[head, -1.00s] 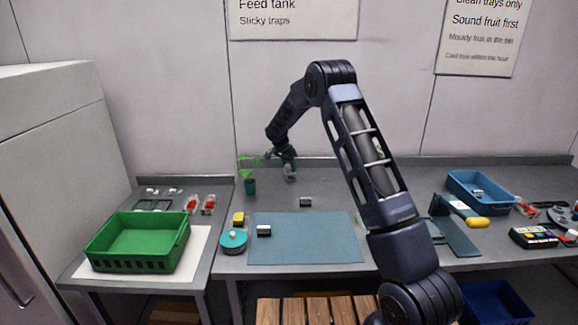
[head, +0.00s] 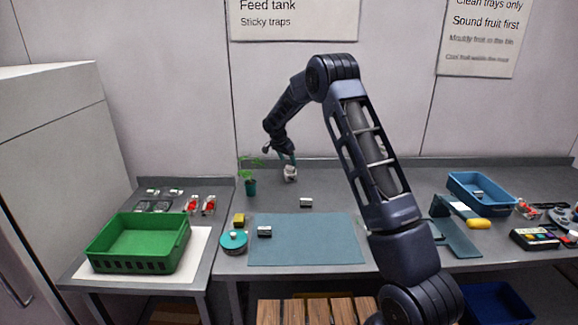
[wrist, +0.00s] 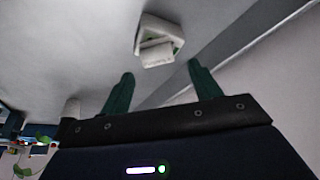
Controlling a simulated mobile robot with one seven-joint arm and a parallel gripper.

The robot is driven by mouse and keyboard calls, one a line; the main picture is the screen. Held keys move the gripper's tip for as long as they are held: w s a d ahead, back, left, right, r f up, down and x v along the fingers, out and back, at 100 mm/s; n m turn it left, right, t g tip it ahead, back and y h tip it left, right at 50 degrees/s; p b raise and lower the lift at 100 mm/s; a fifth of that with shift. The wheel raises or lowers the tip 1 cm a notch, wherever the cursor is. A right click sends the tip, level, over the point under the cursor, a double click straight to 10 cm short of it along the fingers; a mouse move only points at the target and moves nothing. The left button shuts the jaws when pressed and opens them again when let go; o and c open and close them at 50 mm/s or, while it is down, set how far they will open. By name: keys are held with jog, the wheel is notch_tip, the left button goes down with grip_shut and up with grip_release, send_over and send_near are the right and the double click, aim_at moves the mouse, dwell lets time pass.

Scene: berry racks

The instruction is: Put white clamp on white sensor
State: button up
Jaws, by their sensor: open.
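A small white piece (head: 290,173) stands on the back of the bench. In the wrist view it shows as a rounded white body (wrist: 160,27) with a paler block (wrist: 156,52) at its lower edge; these look like the white sensor and the white clamp, touching, but I cannot tell for sure which is which. My gripper (head: 287,157) is just above and behind it. In the wrist view its green fingers (wrist: 158,78) are spread and empty, with the white piece beyond the tips, apart from them.
A potted seedling (head: 250,186) stands left of the white piece. Small black-and-white blocks (head: 306,202) lie nearer, one on the teal mat (head: 310,250). A green crate (head: 97,258) is at left and a blue tray (head: 452,196) at right. Bench right of the white piece is clear.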

jog(key=v, duration=0.7)
jog(key=s+d+r+n+y, duration=0.1)
jog(key=s+d+r+n, duration=0.1)
jog(key=s+d+r, duration=0.9)
jog(key=s+d+r+n+y, duration=0.1)
jog(key=s+d+r+n, duration=0.1)
jog(key=s+d+r, duration=0.9)
jog(key=s+d+f+n, duration=0.1)
jog(key=s+d+f, duration=0.1)
jog(key=s, duration=0.8)
jog(key=s+d+f+n+t, duration=0.1)
jog(key=s+d+f+n, duration=0.1)
jog(key=s, duration=0.9)
jog(key=s+d+f+n+y, duration=0.1)
jog(key=s+d+f+n, duration=0.1)
jog(key=s, duration=0.9)
jog(key=shift+d, duration=0.2)
